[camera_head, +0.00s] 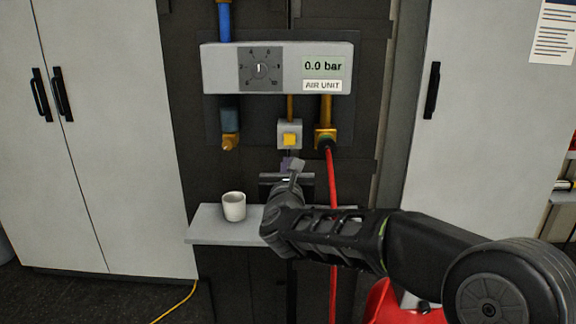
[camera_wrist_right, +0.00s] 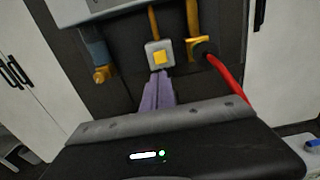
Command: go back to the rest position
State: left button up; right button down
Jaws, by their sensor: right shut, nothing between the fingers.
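My right gripper (camera_head: 291,164) is reached out in front of the air unit, just below a small grey box with a yellow button (camera_head: 290,139). In the right wrist view its purple-grey fingers (camera_wrist_right: 158,90) are together, with nothing between them. The fingertips are close under the yellow button (camera_wrist_right: 160,57); whether they touch the box I cannot tell. My right arm (camera_head: 340,235) comes in from the lower right, over the shelf. My left gripper is not in view.
The air unit (camera_head: 220,68) reads 0.0 bar. A red hose (camera_head: 333,190) hangs from the brass fitting right of the button. A white cup (camera_head: 234,206) stands on the narrow shelf (camera_head: 210,228). Grey cabinets (camera_head: 110,120) stand at left and right. A yellow cable (camera_head: 176,305) lies on the floor.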

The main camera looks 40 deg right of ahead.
dwell(0.4)
jog(key=s+a+f+n+g+y+p, duration=0.1)
jog(key=a+f+n+y, duration=0.3)
jog(key=a+f+n, duration=0.5)
jog(key=a+f+n+g+y+p, duration=0.1)
jog(key=a+f+n+g+y, duration=0.2)
jog(key=f+n, duration=0.95)
jog(key=s+a+f+n+y+p, duration=0.1)
jog(key=a+f+n+y, duration=0.3)
jog(key=a+f+n, duration=0.55)
jog(key=s+a+f+n+g+y+p, duration=0.1)
jog(key=s+a+f+n+g, duration=0.2)
jog(key=s, duration=0.6)
jog(key=s+a+f+n+g+y+p, duration=0.1)
jog(key=s+a+f+n+g+p, duration=0.1)
jog(key=s+a+f, duration=0.4)
jog(key=s+a+f+n+g+y+p, duration=0.1)
jog(key=s+a+f+n+g, duration=0.3)
jog(key=s+f, duration=0.6)
jog(key=s+a+n+y, duration=0.1)
jog(key=s, duration=0.2)
jog(key=shift+s+a+g, duration=0.15)
jog(key=shift+a+g, duration=0.2)
jog(key=shift+g, duration=0.05)
